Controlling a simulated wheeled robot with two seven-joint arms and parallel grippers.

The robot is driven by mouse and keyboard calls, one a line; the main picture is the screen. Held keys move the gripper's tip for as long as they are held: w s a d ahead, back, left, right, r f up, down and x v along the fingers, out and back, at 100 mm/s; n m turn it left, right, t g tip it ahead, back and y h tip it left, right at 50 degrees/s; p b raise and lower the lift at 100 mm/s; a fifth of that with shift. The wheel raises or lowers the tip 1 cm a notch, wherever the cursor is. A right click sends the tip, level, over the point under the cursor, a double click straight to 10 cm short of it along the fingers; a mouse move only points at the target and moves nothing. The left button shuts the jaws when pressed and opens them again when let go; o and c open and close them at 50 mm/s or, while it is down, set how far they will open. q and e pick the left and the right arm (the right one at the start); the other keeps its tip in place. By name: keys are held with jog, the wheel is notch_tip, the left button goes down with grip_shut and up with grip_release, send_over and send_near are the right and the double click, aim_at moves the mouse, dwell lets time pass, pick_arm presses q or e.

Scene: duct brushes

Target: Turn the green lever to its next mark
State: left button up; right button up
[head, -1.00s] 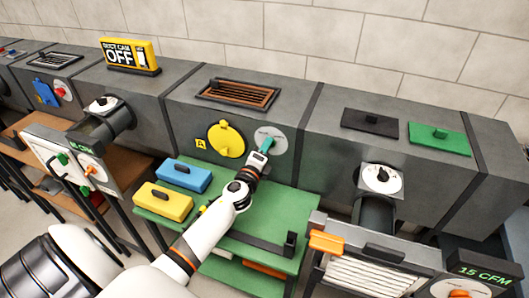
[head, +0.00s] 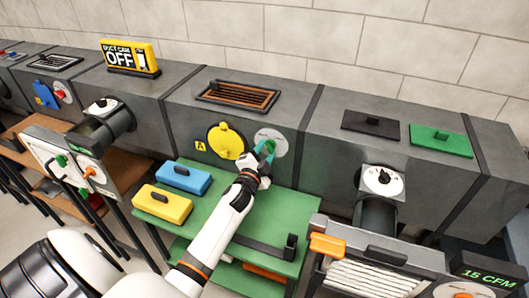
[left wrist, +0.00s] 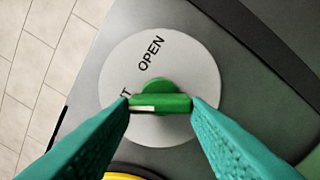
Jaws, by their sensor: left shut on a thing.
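The green lever (left wrist: 160,100) sits at the centre of a round pale plate (left wrist: 190,65) marked "OPEN", with a second word partly hidden behind a finger and ending in "T". The lever's bar lies nearly level in the left wrist view, its white line at the left end by that hidden word. My left gripper (head: 265,149) has its teal fingers on both ends of the bar, shut on it. In the head view the plate (head: 272,133) is on the front of the grey duct, and the gripper mostly covers the lever. My right gripper is not in view.
A yellow round cover (head: 226,141) is just left of the plate. Below is a green table (head: 285,210) with a blue box (head: 183,177), a yellow box (head: 162,204) and a black bracket (head: 265,246). A filter unit (head: 375,275) stands at right.

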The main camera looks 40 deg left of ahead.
pick_arm(q)
jog(key=shift+n, duration=0.7)
jog(key=shift+f, duration=0.1)
jog(key=o, duration=1)
jog(key=shift+s, duration=0.1)
jog(key=b+v, duration=0.1)
jog(key=v, duration=1)
jog(key=shift+s, duration=0.4)
jog(key=shift+d+f+n, duration=0.1)
jog(key=shift+n, duration=0.2)
